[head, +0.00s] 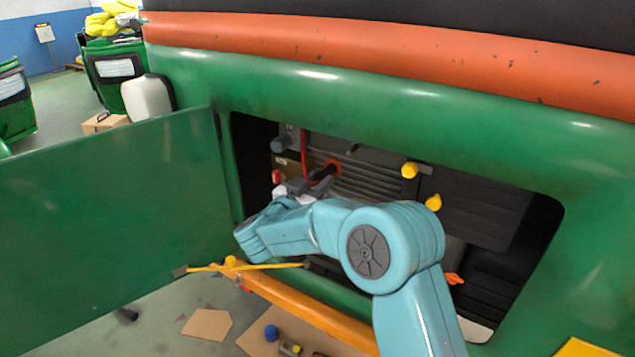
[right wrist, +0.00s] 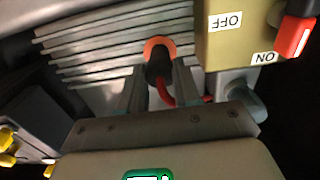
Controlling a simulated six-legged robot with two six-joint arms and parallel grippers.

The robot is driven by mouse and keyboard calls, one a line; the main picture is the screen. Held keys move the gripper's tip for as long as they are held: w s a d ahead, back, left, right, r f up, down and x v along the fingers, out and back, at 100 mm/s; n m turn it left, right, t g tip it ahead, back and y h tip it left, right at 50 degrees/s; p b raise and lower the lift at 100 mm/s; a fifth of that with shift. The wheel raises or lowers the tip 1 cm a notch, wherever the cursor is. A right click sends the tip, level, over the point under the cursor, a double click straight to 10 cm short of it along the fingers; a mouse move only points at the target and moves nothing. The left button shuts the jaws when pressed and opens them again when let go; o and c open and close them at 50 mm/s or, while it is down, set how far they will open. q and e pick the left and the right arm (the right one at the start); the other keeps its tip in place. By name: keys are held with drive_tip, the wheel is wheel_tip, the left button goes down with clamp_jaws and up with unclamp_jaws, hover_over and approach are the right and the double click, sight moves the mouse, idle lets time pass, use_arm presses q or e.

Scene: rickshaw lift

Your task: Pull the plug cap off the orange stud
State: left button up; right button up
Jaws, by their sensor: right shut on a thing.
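The orange stud (head: 333,166) sits at the back of the open compartment in the green body, against a grey ribbed block. In the right wrist view it shows as an orange ring (right wrist: 158,46) just beyond the black plug cap (right wrist: 157,68). A red cable (right wrist: 167,96) runs beside the cap. My right gripper (right wrist: 157,84) is shut on the cap, one finger on each side. In the head view my right gripper (head: 312,186) reaches into the compartment, partly hidden by its arm. The cap appears against the ring; I cannot tell whether there is a gap. My left gripper is out of view.
A box with OFF/ON labels (right wrist: 235,32) and a red switch (right wrist: 295,37) stands beside the stud. Yellow knobs (head: 409,170) are to the right. The open green door (head: 110,220) bounds the left; an orange bar (head: 300,303) lies below the opening.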

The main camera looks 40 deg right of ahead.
sight(319, 181)
drive_tip(key=shift+a, duration=0.15)
drive_tip(key=shift+v, duration=1.9)
drive_tip(key=shift+s, duration=0.1)
